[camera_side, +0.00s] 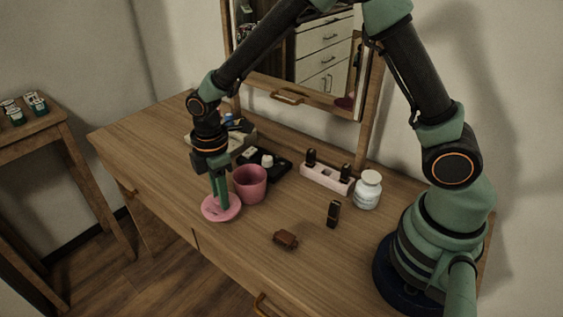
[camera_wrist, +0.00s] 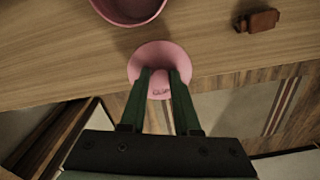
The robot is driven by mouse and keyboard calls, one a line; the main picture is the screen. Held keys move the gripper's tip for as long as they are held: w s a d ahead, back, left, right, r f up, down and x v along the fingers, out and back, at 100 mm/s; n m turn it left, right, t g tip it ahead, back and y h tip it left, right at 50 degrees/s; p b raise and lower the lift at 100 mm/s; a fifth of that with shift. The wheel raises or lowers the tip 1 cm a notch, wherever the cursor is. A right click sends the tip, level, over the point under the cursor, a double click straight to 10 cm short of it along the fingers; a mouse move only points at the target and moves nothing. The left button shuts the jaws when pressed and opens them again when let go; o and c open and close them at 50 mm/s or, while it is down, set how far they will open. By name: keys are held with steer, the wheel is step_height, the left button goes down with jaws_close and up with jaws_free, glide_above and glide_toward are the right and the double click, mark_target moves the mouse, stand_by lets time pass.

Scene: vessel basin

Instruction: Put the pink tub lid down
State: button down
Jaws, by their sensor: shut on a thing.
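The pink tub lid (camera_side: 209,211) is a round pink disc near the front edge of the table, to the left of the pink tub. My gripper (camera_side: 220,203) points down and is shut on the lid's raised middle. In the wrist view the lid (camera_wrist: 160,52) sits between my gripper's green fingertips (camera_wrist: 159,78), its rim showing around them. I cannot tell whether the lid touches the table. The pink tub (camera_side: 250,184) stands upright and open just right of the lid; part of it shows at the top of the wrist view (camera_wrist: 128,10).
A brown block (camera_side: 286,239) and a dark lipstick (camera_side: 333,213) are on the table to the right. A white jar (camera_side: 367,189) and a pale pink holder (camera_side: 327,180) stand behind. A black tray (camera_side: 281,168) is behind the tub. The table's front edge is close to the lid.

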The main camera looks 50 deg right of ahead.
steer(key=shift+f, duration=2.15)
steer(key=shift+f, duration=0.1)
steer(key=c, duration=0.6)
jaws_free()
steer(key=shift+c, duration=0.2)
step_height(320, 180, up, 12)
steer(key=shift+d+r, duration=0.1)
steer(key=shift+r, duration=0.1)
steer(key=s+d+r+m+t, duration=0.5)
steer(key=s+d+r+m, duration=0.6)
steer(key=m, duration=0.3)
steer(key=shift+s+d+m+t, duration=0.3)
steer(key=shift+s+d+m, duration=0.15)
steer(key=shift+d, duration=0.35)
